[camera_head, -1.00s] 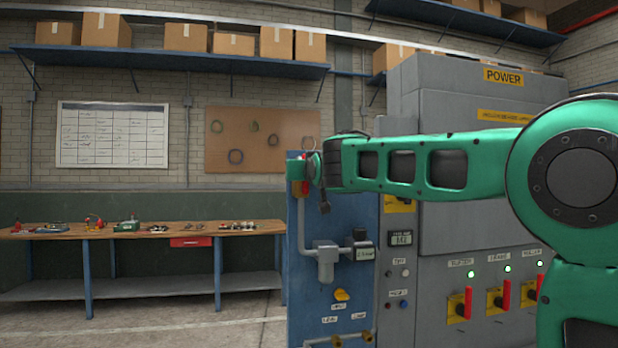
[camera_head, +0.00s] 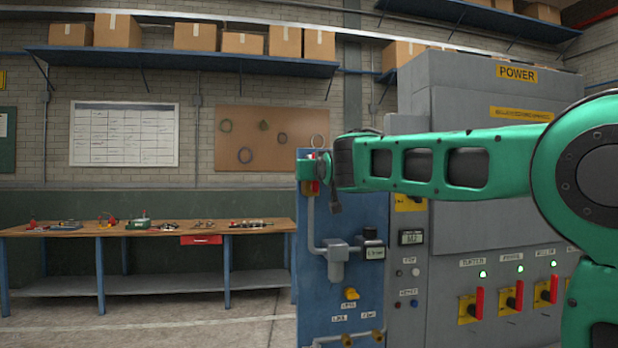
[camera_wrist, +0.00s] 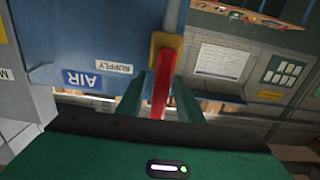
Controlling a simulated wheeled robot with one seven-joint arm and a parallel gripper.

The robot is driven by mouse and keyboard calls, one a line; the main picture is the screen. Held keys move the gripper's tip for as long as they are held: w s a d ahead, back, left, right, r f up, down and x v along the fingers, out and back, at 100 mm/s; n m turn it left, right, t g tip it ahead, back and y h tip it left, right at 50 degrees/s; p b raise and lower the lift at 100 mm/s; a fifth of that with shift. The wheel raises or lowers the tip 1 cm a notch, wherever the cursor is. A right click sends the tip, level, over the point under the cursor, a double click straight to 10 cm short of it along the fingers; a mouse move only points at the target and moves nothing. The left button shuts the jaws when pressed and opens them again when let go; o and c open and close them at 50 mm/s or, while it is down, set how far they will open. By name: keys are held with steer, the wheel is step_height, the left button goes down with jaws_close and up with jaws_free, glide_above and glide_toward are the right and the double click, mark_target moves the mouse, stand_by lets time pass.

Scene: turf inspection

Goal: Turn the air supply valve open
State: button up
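The air supply valve shows in the wrist view as a red handle (camera_wrist: 163,88) on a yellow mount, on a blue panel (camera_wrist: 95,30) beside labels reading AIR and SUPPLY. My gripper (camera_wrist: 160,82) has its two green fingers on either side of the red handle. A narrow gap shows on the left of the handle, so the fingers look open around it. In the head view my gripper (camera_head: 318,168) is at the top of the blue panel (camera_head: 345,225), where only a bit of the red handle (camera_head: 314,187) shows; my wrist hides the rest.
A grey power cabinet (camera_head: 465,200) with several red-handled switches (camera_head: 478,303) stands right of the panel. A grey pipe fitting (camera_head: 336,255) and a yellow knob (camera_head: 351,293) are lower on the panel. A workbench (camera_head: 150,228) is at the left, with open floor before it.

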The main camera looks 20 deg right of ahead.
steer(key=s, duration=1)
steer(key=shift+a, duration=0.45)
steer(key=shift+f, duration=0.15)
steer(key=s+d+f+m+g+h, duration=0.1)
steer(key=s+d+f+g, duration=0.55)
steer(key=f, duration=0.65)
steer(key=s+d+f+m+g+h, duration=0.1)
steer(key=s+d+f+m+g, duration=0.15)
steer(key=s+d+f, duration=0.9)
steer(key=s+a+f+m+g+y, duration=0.2)
steer(key=s+f+g, duration=0.7)
steer(key=s+f, duration=1.2)
steer(key=s+y, duration=0.1)
steer(key=s, duration=0.2)
steer(key=shift+s+a, duration=0.25)
steer(key=shift+s, duration=0.1)
